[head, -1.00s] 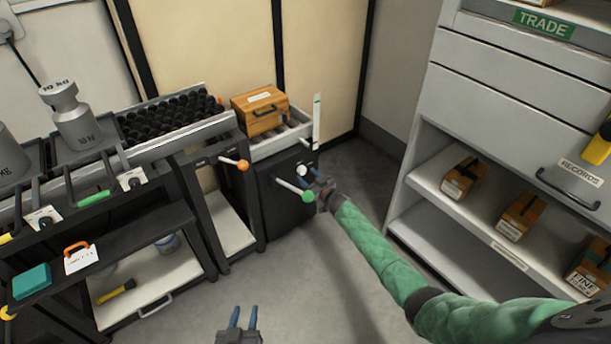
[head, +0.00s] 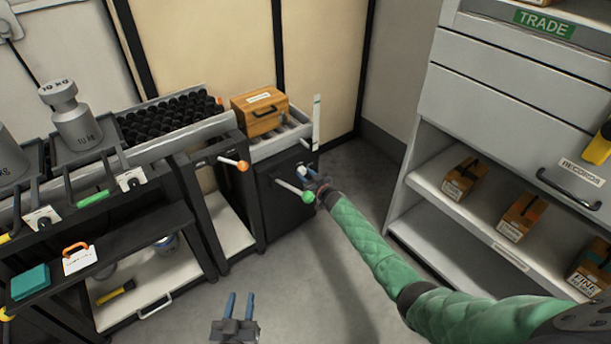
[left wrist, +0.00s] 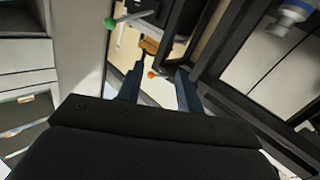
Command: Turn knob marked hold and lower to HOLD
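A small pale knob (head: 301,171) sits on the front of the dark cabinet (head: 270,215), above a lever with a green ball (head: 308,197). My right gripper (head: 311,178) is at the knob, its blue fingers partly covering it. I cannot tell whether the fingers touch or enclose it. Any lettering by the knob is unreadable. My left gripper (head: 240,305) is open and empty over the floor, low in the head view. In the left wrist view its two fingers (left wrist: 158,88) stand apart, with the green ball (left wrist: 110,23) beyond.
A lever with an orange ball (head: 242,165) projects left of the cabinet. A wooden box (head: 260,112) rests on the roller tray above. Grey shelving (head: 420,225) with small boxes stands right. The floor (head: 330,290) between is clear.

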